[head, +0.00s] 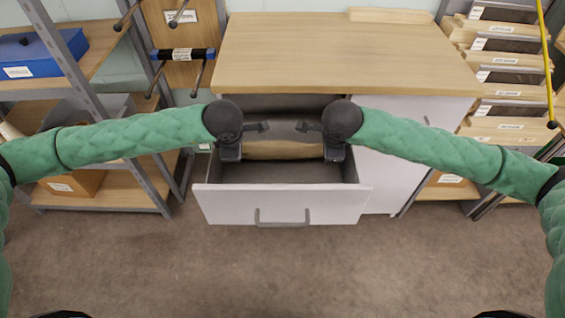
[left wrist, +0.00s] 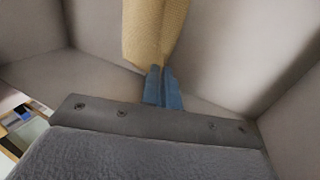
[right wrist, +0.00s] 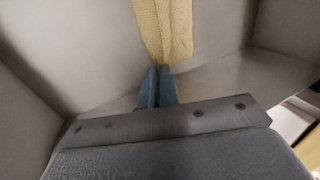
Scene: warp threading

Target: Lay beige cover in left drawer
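The beige cover (head: 284,150) spans between my two grippers inside the open left drawer (head: 281,202). In the left wrist view the cover (left wrist: 152,32) runs up from the blue fingertips of my left gripper (left wrist: 162,82). These fingers are close together and pinch its edge. In the right wrist view the cover (right wrist: 165,28) meets the blue fingertips of my right gripper (right wrist: 157,82), also close together on its edge. In the head view my left gripper (head: 232,154) and right gripper (head: 334,154) are low in the drawer, near its two sides.
The wooden worktop (head: 340,55) overhangs the drawer's back. A white cabinet front (head: 400,165) is to the right of the drawer. Shelving with a blue case (head: 45,52) stands at left, and stacked trays (head: 508,75) at right. The floor in front is clear.

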